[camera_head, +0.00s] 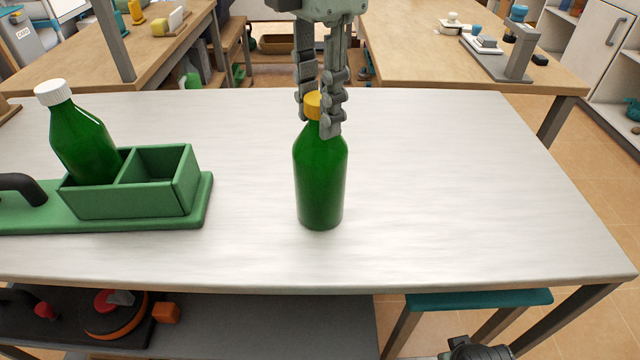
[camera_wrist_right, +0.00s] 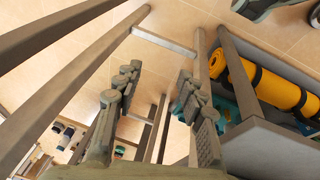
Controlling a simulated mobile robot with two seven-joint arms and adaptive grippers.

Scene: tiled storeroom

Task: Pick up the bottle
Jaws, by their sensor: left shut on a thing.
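A green bottle with a yellow cap (camera_head: 320,180) is upright over the middle of the white table (camera_head: 440,190). I cannot tell for sure whether its base touches the tabletop. My left gripper (camera_head: 318,118) comes down from above and is shut on the bottle at its cap and neck, with a finger on each side. A second green bottle with a white cap (camera_head: 80,135) leans in the green two-compartment carrier (camera_head: 135,205) at the left. Its lower part is hidden in the left compartment. My right gripper (camera_wrist_right: 158,85) is open and empty, below the table's height among table legs.
The carrier's right compartment is empty, and a dark handle (camera_head: 20,186) stands at its left. The tabletop right of the held bottle is clear. A lower shelf (camera_head: 270,325) runs under the table. An orange roll (camera_wrist_right: 265,82) lies near my right gripper.

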